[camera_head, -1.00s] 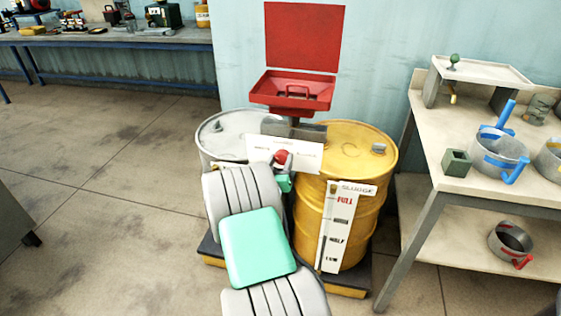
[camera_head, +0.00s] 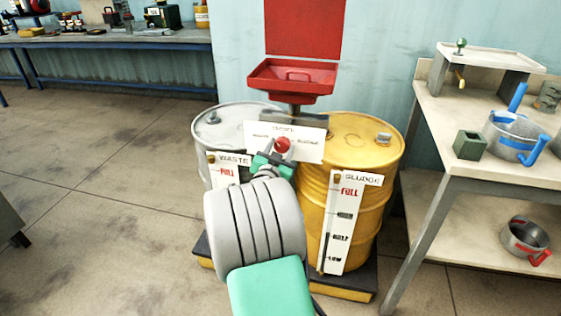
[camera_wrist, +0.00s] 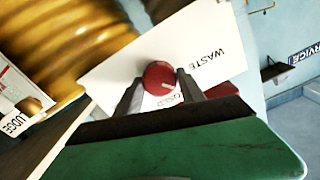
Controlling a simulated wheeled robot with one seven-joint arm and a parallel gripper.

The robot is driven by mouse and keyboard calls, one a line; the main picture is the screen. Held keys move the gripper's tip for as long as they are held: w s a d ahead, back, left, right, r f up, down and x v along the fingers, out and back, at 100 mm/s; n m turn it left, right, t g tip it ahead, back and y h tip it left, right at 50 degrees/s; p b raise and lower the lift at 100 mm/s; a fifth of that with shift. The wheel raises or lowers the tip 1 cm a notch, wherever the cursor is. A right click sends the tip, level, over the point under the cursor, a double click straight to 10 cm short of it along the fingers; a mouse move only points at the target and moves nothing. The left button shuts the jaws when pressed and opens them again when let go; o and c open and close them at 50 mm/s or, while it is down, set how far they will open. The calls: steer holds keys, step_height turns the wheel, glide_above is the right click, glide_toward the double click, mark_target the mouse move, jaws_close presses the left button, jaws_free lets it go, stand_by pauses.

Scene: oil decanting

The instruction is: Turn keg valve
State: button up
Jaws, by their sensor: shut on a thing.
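The keg valve's red knob (camera_head: 282,145) sits in front of a white label plate (camera_head: 310,140) between the two drums. The plate carries a waste marking, which reads upside down in the wrist view. My gripper (camera_head: 272,158) is at the knob, and its fingers are shut on it. In the wrist view the red knob (camera_wrist: 159,78) sits between the two dark fingertips, with a pale mark on its face. The waste drum (camera_head: 212,130) is grey and stands at left, partly hidden by my arm. The sludge drum (camera_head: 352,215) is yellow and stands at right.
A red tray (camera_head: 292,80) stands above and behind the drums. Level gauges (camera_head: 340,225) front the drums. A bench (camera_head: 455,185) at right holds a pot with blue handles (camera_head: 512,138) and a green box (camera_head: 469,145).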

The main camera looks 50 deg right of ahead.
steer(key=m+b, duration=0.2)
steer(key=b, duration=0.2)
steer(key=f+m+b, duration=0.1)
steer(key=m+b, duration=0.2)
steer(key=b, duration=0.2)
steer(key=m+b, duration=0.1)
steer(key=b, duration=0.1)
steer(key=m+b, duration=0.1)
steer(key=b, duration=0.1)
steer(key=shift+r, duration=0.3)
steer(key=shift+r+m, duration=0.1)
steer(key=shift+m, duration=0.3)
steer(key=o, duration=1.4)
steer(key=shift+c, duration=0.2)
steer(key=shift+r, duration=0.1)
steer(key=p+v, duration=0.1)
steer(key=v, duration=0.7)
steer(key=shift+d, duration=0.15)
